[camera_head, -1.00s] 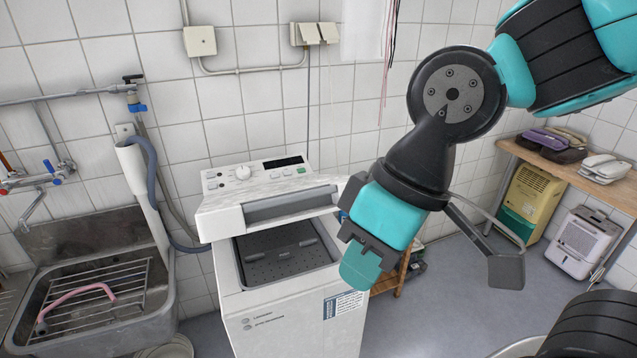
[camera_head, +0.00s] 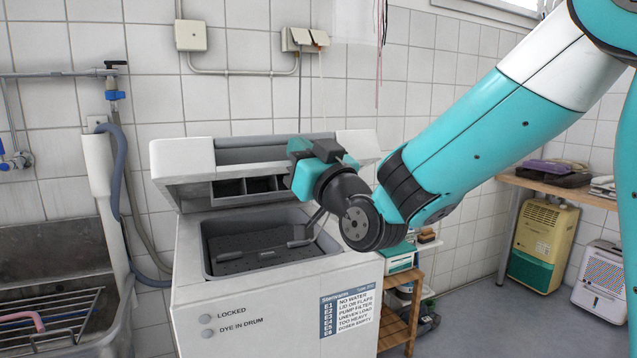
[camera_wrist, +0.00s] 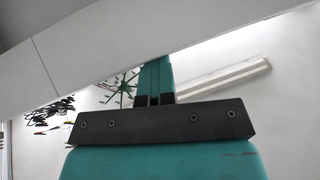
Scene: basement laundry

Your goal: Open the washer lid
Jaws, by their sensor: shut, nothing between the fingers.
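The white washer (camera_head: 195,285) stands in the middle of the head view, with the dark perforated inside of its top opening in sight. Its lid (camera_head: 182,160) is raised and tilted up at the back, with its dark recessed underside partly showing. My gripper (camera_head: 308,158) is shut and empty. It is at the right part of the lid, over the opening; whether it touches the lid is unclear. In the wrist view, my gripper's teal fingers (camera_wrist: 153,80) reach up to a large slanted white surface, likely the lid.
A metal sink (camera_head: 65,265) with a rack stands at left, beside a grey hose (camera_head: 125,165). A wooden shelf stand (camera_head: 405,310) is right of the washer. A yellow-green unit (camera_head: 540,240) and a white unit (camera_head: 600,280) stand at far right. The floor between is clear.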

